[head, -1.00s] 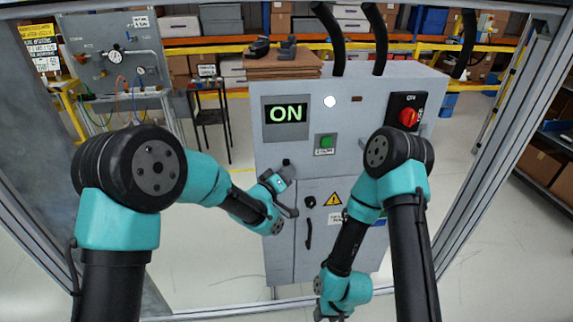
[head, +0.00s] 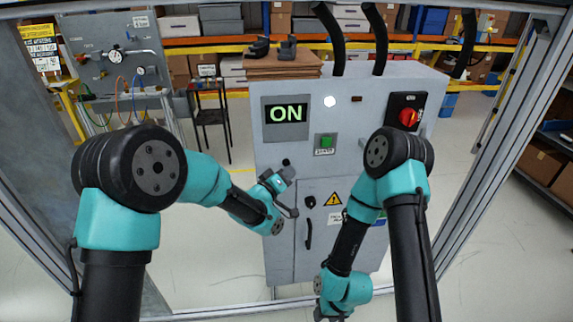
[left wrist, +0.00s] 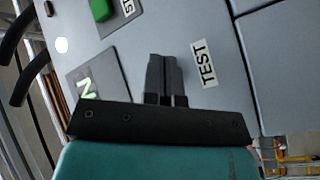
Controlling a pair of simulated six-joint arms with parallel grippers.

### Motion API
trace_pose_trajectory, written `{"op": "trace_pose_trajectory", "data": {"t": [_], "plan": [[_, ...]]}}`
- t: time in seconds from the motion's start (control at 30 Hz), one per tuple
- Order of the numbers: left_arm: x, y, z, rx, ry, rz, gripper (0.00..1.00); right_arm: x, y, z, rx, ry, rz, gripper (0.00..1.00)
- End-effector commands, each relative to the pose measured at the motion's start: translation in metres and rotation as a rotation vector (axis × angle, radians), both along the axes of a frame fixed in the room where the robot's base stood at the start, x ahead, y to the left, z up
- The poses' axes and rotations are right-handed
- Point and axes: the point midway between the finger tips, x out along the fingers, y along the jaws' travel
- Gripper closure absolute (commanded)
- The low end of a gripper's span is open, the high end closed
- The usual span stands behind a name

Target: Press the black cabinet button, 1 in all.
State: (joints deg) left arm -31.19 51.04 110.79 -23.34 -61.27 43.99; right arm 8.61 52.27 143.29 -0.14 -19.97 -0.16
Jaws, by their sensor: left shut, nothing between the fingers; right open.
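The black button (head: 286,162) is a small dark knob on the front of the grey cabinet (head: 275,225), below the lit ON display. My left gripper (head: 288,173) is shut and empty, with its fingertips right at the button's lower edge; I cannot tell whether they touch. In the left wrist view the shut fingers (left wrist: 166,75) point at the panel beside the TEST label (left wrist: 203,63), and the button is hidden behind them. My right gripper (head: 333,314) hangs low in front of the cabinet, mostly cut off by the bottom edge; it is open.
The ON display (head: 286,113), a green button (head: 326,141), a white lamp (head: 330,101) and a red rotary switch (head: 408,117) are on the cabinet front. A door handle (head: 309,233) lies lower. Brown boards (head: 285,65) lie on top. Open floor lies left of the cabinet.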

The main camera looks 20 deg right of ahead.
Motion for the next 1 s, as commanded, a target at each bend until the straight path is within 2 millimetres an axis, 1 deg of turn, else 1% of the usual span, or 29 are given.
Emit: {"op": "trace_pose_trajectory", "data": {"t": [0.17,0.43,1.0], "plan": [[0.001,0.0,0.0,0.0,0.0,0.0,1.0,0.0,0.0,0.0,0.0,0.0,0.0,0.57],[0.008,-0.001,0.0,0.001,0.0,0.001,1.0,0.0,0.0,0.0,0.0,0.0,0.0,0.57],[0.01,-0.001,0.0,0.0,0.0,0.0,1.0,0.0,0.0,0.0,0.0,0.0,0.0,0.57]]}}
